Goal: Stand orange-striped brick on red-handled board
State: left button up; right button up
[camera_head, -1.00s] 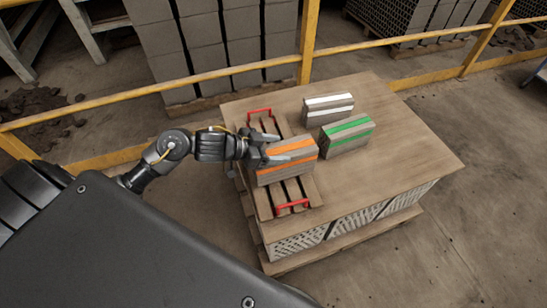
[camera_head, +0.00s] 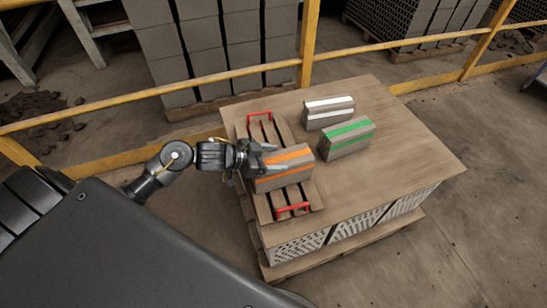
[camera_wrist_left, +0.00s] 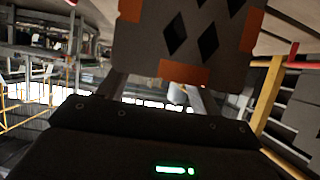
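The orange-striped brick (camera_head: 285,170) is grey with two orange bands and sits over the middle of the red-handled board (camera_head: 264,208). The board is slatted wood with a red handle at each end. My left gripper (camera_head: 268,165) reaches in from the left, with its fingers around the brick's left part, and appears shut on it. In the left wrist view the brick (camera_wrist_left: 150,45) shows a grey face with diamond holes and orange patches, by the fingers. Whether the brick's underside touches the board is hard to tell. My right gripper is out of view.
A white-striped brick (camera_head: 328,113) and a green-striped brick (camera_head: 346,139) stand on the wooden table top (camera_head: 400,160), right of the board. The table top's right side is clear. A yellow railing (camera_head: 230,72) runs behind, with stacked blocks (camera_head: 215,45) beyond.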

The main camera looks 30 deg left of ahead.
pick_arm(q)
jog(key=o, duration=0.4)
jog(key=shift+o, duration=0.2)
jog(key=shift+s+a+r, duration=0.1)
jog(key=shift+s+r, duration=0.05)
jog(key=p+v, duration=0.1)
jog(key=v, duration=1)
jog(key=shift+s+r+p, duration=0.2)
jog(key=shift+r+p, duration=0.1)
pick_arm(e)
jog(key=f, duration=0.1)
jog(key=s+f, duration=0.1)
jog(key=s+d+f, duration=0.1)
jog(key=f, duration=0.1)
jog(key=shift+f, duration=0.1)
pick_arm(q)
jog(key=shift+a, duration=0.15)
